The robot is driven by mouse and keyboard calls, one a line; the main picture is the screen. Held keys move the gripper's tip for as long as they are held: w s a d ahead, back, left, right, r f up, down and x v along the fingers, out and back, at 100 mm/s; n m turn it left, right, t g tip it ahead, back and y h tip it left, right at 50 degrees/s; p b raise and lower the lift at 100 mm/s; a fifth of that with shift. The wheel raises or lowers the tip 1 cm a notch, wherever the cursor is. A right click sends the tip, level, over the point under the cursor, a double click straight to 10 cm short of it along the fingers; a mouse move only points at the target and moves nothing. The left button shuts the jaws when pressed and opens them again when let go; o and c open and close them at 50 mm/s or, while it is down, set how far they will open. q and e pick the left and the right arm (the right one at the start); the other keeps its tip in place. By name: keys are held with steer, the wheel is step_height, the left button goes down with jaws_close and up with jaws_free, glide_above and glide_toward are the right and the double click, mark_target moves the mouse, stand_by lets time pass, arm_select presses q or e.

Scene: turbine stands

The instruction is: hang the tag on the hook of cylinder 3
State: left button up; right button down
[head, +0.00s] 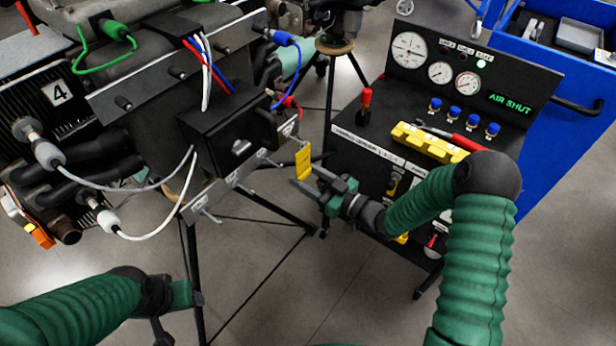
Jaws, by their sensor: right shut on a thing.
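A yellow tag (303,159) is held upright at the fingertips of my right gripper (301,178), which is shut on it. The tag is just right of the right end of a silver strip (222,190) with small hooks and plates along the engine's lower front edge. Whether the tag touches a hook cannot be told. The small labels on the strip are too small to read, so I cannot tell which hook belongs to cylinder 3. A plate with "4" (59,92) is on the engine's left side. My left gripper (180,310) is low at the left, apart from the engine; its jaws are unclear.
A black console (350,131) with gauges, a red lever (366,102), blue knobs and a yellow block (425,141) stands at the right, lit "AIR SHUT". A blue cart (575,120) is behind it. Hoses and stand legs lie near the strip.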

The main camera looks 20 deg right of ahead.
steer(key=c, duration=0.6)
jaws_free()
steer(key=shift+o, duration=0.2)
steer(key=shift+o, duration=0.9)
steer(key=p+v, duration=0.1)
steer(key=v, duration=0.6)
